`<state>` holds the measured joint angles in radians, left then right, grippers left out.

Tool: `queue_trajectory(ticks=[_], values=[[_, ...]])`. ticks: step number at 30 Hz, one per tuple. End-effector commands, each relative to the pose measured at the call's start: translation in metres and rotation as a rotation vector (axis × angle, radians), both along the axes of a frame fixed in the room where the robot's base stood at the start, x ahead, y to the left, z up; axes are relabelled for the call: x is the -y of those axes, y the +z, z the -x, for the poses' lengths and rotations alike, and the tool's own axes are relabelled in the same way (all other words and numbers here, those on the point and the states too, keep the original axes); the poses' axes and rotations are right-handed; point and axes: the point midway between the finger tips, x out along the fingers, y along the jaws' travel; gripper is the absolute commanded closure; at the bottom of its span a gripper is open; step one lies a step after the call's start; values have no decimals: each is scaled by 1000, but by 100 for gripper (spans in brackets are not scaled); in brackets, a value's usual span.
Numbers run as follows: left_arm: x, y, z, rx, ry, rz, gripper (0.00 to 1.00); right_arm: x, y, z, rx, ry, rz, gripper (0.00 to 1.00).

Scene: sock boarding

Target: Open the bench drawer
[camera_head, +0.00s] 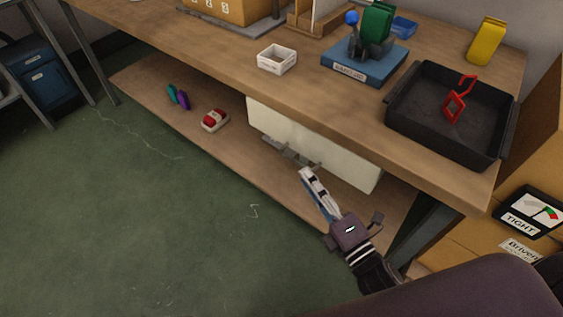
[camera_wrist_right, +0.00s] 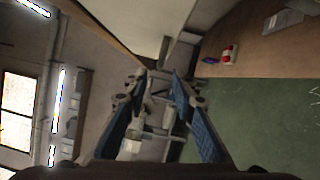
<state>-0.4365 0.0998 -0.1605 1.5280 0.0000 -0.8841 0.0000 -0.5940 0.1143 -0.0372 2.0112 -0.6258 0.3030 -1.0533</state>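The bench drawer has a cream front (camera_head: 335,156) under the bench top, and no gap into it shows. A grey bar handle (camera_head: 285,151) runs along its lower edge. My right gripper (camera_head: 308,176) is in front of the drawer, just below and right of the handle, with its fingers pointing towards the drawer. In the right wrist view its two blue-padded fingers (camera_wrist_right: 158,82) stand apart with nothing clearly held between them. Whether the fingertips touch the handle cannot be told. My left gripper is not in view.
The bench top (camera_head: 225,62) carries a black tray (camera_head: 406,124) with a red hook, a blue stand (camera_head: 350,73) and a white box (camera_head: 277,60). The lower shelf (camera_head: 240,150) holds a red-and-white item (camera_head: 215,120). A bench leg (camera_head: 428,228) is right of my gripper. The green floor is clear.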

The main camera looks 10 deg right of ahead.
Motion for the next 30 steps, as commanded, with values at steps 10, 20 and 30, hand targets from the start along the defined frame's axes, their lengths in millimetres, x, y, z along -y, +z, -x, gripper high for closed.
queue_trajectory(ticks=[10,20,30], values=[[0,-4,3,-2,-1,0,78,-14,5,-50,0,0,-4,76],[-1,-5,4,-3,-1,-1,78,-19,5,-67,-4,-1,-6,76],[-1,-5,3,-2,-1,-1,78,-19,4,-66,-5,-1,-6,94]])
